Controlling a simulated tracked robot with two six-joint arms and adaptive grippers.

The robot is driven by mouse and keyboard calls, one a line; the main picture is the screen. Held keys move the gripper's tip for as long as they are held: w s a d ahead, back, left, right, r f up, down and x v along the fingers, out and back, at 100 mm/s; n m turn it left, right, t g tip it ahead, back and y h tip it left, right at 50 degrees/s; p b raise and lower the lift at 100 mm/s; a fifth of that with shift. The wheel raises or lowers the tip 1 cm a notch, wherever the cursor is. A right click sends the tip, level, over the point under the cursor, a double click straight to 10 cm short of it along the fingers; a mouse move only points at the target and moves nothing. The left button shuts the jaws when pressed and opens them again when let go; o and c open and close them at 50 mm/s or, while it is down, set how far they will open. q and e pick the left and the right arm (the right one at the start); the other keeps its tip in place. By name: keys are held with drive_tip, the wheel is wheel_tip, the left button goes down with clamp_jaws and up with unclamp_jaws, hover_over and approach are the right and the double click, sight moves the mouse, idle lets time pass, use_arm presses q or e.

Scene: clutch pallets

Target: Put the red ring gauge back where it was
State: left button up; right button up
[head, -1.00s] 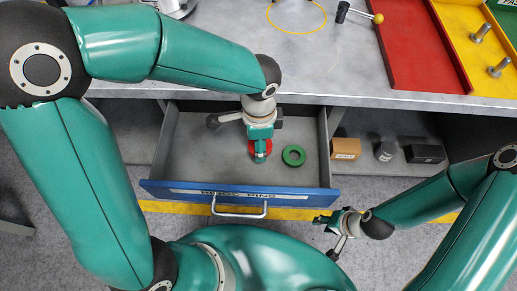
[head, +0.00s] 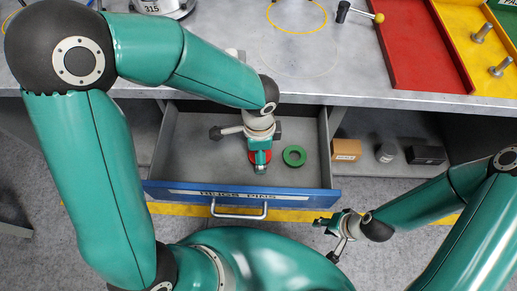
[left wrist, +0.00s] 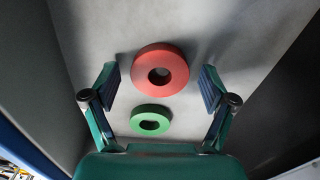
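The red ring gauge (head: 254,157) lies on the floor of the open drawer (head: 190,150), partly covered by my left gripper (head: 262,165) in the head view. In the left wrist view, the red ring (left wrist: 139,72) appears between the two spread fingers, and neither finger visibly touches it. My left gripper is open and empty. A smaller green ring (head: 286,157) lies beside the red one, and it also shows in the left wrist view (left wrist: 139,126). My right gripper (head: 323,221) is outside the drawer, near its front right corner; its finger opening is unclear.
The drawer has a blue, labelled front (head: 170,192). The bench top (head: 230,80) overhangs its back. A red tray (head: 420,50) and a yellow tray (head: 480,75) with bolts are on the bench. An orange box (head: 346,150) and other items sit on the shelf to the right.

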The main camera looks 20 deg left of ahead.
use_arm(q)
drive_tip(key=shift+r, duration=0.15)
wheel_tip(320, 180, up, 12)
drive_tip(key=p, duration=0.1)
drive_tip(key=shift+p, duration=0.4)
idle(0.6)
